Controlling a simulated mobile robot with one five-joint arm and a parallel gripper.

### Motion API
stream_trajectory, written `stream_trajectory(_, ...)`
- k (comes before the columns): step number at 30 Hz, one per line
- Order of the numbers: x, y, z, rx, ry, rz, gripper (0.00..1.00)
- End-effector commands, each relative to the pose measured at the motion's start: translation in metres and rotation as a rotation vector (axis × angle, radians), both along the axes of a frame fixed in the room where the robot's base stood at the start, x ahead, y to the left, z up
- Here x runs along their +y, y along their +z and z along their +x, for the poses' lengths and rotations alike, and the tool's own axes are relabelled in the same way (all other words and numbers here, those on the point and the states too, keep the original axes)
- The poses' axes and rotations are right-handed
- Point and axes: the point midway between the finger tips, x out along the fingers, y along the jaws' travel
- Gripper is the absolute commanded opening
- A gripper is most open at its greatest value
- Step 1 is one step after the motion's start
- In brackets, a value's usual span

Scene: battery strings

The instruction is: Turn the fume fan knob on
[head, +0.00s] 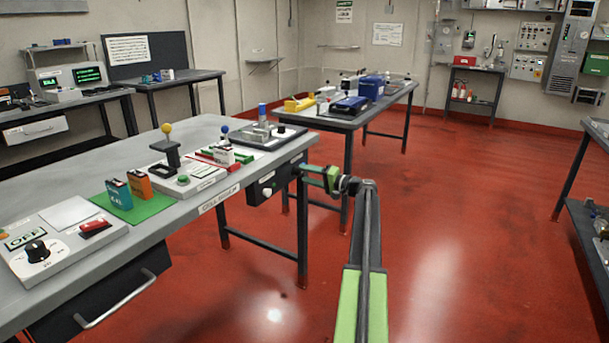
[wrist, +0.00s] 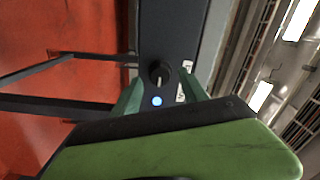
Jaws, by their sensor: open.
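The fume fan knob (wrist: 159,73) is black and round with a pale pointer mark, on a dark panel (wrist: 168,40) in the wrist view. A blue light (wrist: 157,101) shows beside it. In the head view, a dark box (head: 259,190) hangs under the right end of the near bench. My gripper (head: 306,170) is at that box's right side. In the wrist view my gripper (wrist: 161,78) is open, with one green finger on each side of the knob. I cannot tell whether the fingers touch it.
The near bench (head: 215,133) holds a fan-off panel (head: 65,237) with another black knob, battery blocks (head: 119,193) on a green mat, and several devices. A second table (head: 385,99) with blue cases stands behind. The red floor (head: 440,220) to the right is clear.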

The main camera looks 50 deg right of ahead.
Motion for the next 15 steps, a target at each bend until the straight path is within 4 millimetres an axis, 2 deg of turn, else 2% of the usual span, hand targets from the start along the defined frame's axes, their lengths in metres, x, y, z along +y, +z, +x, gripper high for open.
stream_trajectory(9, -0.022, 0.0, -0.088, 0.0, -0.004, 0.0, 0.51)
stream_trajectory(15, -0.033, 0.0, -0.132, 0.0, -0.003, 0.0, 0.51)
